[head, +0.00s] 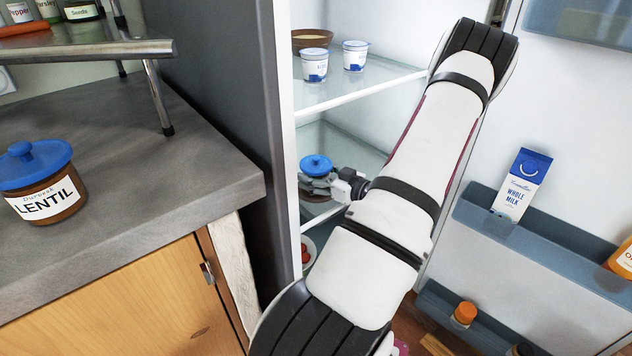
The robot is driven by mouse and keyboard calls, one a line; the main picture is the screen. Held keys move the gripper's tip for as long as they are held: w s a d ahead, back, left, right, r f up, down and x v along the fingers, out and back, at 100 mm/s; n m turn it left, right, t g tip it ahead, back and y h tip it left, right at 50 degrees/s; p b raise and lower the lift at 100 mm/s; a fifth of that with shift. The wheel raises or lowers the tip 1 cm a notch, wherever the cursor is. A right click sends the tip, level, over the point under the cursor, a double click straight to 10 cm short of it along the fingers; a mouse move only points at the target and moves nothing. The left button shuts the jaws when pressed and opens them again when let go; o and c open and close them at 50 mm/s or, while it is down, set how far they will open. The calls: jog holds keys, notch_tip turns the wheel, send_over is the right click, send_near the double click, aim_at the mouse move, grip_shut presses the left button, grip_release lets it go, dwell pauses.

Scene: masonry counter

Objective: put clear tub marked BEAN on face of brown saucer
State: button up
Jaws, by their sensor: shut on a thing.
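My gripper (318,184) is inside the open fridge, over the middle glass shelf. It is shut around a tub with a round blue knobbed lid (315,165). My gripper hides most of the tub's body, and no BEAN label can be read. A dark brownish rim (315,197), perhaps the brown saucer, shows just below my gripper. I cannot tell whether the tub touches it.
A brown bowl (312,40) and two white-and-blue yogurt cups (314,65) (355,56) stand on the upper shelf. A LENTIL jar (42,185) stands on the counter at left. A milk carton (521,185) is in the door rack. A bowl with red contents (307,252) sits below.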

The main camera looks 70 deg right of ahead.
jog(key=shift+f, duration=0.5)
jog(key=shift+f, duration=0.15)
jog(key=o, duration=1.4)
jog(key=shift+s+a+r, duration=0.1)
jog(key=shift+s+r, duration=0.1)
jog(key=shift+s, duration=0.1)
jog(key=p+v, duration=0.2)
jog(key=v, duration=0.9)
jog(key=shift+s+p, duration=0.2)
jog(key=shift+p, duration=0.15)
